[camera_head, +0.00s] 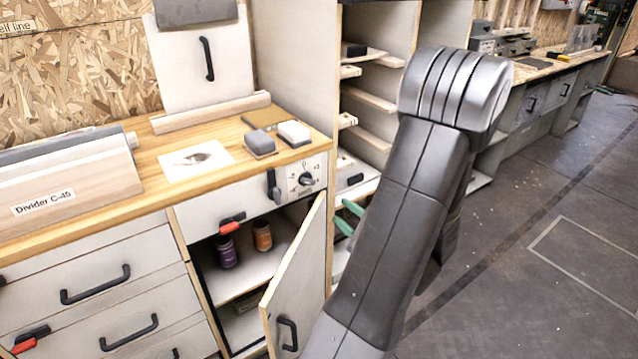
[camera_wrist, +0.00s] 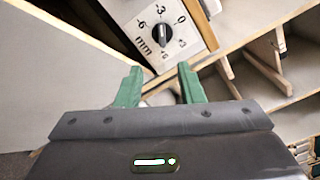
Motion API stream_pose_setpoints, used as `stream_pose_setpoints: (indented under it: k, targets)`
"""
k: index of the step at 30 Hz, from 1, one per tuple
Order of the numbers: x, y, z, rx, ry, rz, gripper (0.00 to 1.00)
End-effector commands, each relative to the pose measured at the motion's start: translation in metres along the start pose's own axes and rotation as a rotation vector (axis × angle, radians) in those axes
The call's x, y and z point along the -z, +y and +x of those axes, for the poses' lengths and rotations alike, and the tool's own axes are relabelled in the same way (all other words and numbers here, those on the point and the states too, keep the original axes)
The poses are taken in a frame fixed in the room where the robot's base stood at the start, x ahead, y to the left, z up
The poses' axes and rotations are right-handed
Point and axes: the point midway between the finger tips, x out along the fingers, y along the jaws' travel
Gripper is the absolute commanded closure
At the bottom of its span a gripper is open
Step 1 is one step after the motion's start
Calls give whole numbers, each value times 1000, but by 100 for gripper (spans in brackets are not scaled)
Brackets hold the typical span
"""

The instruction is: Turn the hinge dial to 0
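The hinge dial (camera_head: 306,179) is a round black knob on a white panel at the right end of the workbench front, above an open cabinet door. In the wrist view the dial (camera_wrist: 162,35) is near the top centre. Marks around it include -3, 0 and mm; which mark its pointer faces is too small to tell. My gripper (camera_wrist: 160,84) has two green fingers, spread apart with nothing between them. They point toward the dial and appear short of it. In the head view the green fingertips (camera_head: 347,217) show right of and below the dial, partly behind my arm.
A cabinet door (camera_head: 293,285) stands open below the dial, close to my arm. A black lever (camera_head: 273,186) sits left of the dial. Two jars (camera_head: 227,251) stand inside the cabinet. Shelves (camera_head: 370,100) rise to the right. Open floor (camera_head: 540,220) lies farther right.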

Motion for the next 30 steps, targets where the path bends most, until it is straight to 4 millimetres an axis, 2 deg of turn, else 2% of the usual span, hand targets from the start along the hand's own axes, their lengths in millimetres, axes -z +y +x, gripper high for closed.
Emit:
stream_pose_setpoints:
  k: [4,8,21,27,30]
  targets:
    - [4,-2,5,15,8,1,65]
    - [3,-2,20,13,4,1,65]
    - [3,-2,100,10,3,0,65]
    - [3,-2,127,10,5,1,65]
    - [4,-3,134,12,6,1,65]
